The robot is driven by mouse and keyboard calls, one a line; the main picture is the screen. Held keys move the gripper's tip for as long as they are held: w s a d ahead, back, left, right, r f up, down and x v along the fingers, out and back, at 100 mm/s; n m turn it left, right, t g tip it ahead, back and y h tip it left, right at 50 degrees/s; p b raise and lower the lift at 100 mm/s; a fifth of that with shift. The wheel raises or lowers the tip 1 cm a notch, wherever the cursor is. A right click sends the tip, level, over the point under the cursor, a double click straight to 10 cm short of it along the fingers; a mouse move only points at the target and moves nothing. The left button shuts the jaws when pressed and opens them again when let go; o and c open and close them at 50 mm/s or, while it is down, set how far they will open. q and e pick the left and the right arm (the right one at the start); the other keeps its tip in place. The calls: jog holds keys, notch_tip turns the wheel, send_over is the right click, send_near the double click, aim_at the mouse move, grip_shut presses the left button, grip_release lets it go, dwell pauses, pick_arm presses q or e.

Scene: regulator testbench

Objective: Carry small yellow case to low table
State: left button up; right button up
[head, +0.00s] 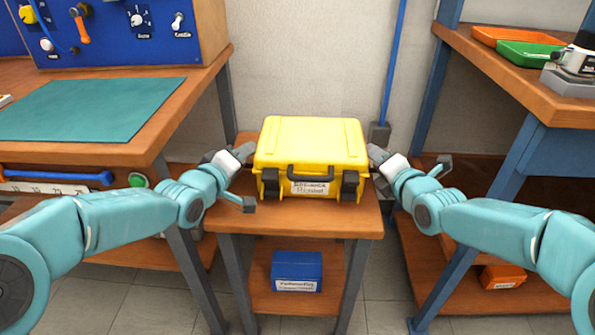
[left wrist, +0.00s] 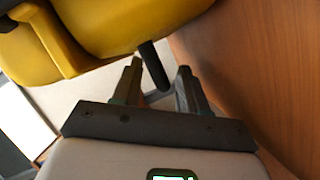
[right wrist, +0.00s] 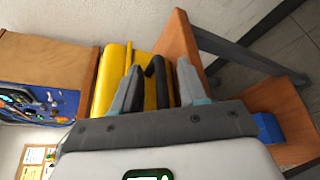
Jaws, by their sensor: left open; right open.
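The small yellow case (head: 312,140) stands upright on a low wooden table (head: 300,221) in the middle of the head view, its black front handle and label facing me. My left gripper (head: 245,152) is at the case's left side, open. In the left wrist view a black side handle (left wrist: 153,66) lies between its fingers (left wrist: 157,80). My right gripper (head: 376,154) is at the right side, open. In the right wrist view the other side handle (right wrist: 158,85) lies between its fingers (right wrist: 157,85). In the head view the case partly hides both fingertips.
A workbench with a green mat (head: 92,108) and blue panel (head: 130,30) stands left. A bench with orange (head: 512,36) and green trays (head: 527,54) stands right. A blue box (head: 297,271) is on the lower shelf; an orange bin (head: 503,276) is lower right. The wall is close behind.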

pick_arm(q)
jog(key=v, duration=1.1)
jog(key=shift+s+r, duration=0.1)
jog(key=shift+s, duration=0.15)
pick_arm(e)
jog(key=shift+s+d, duration=0.1)
jog(key=v, duration=1.2)
pick_arm(q)
jog(key=shift+s, duration=0.15)
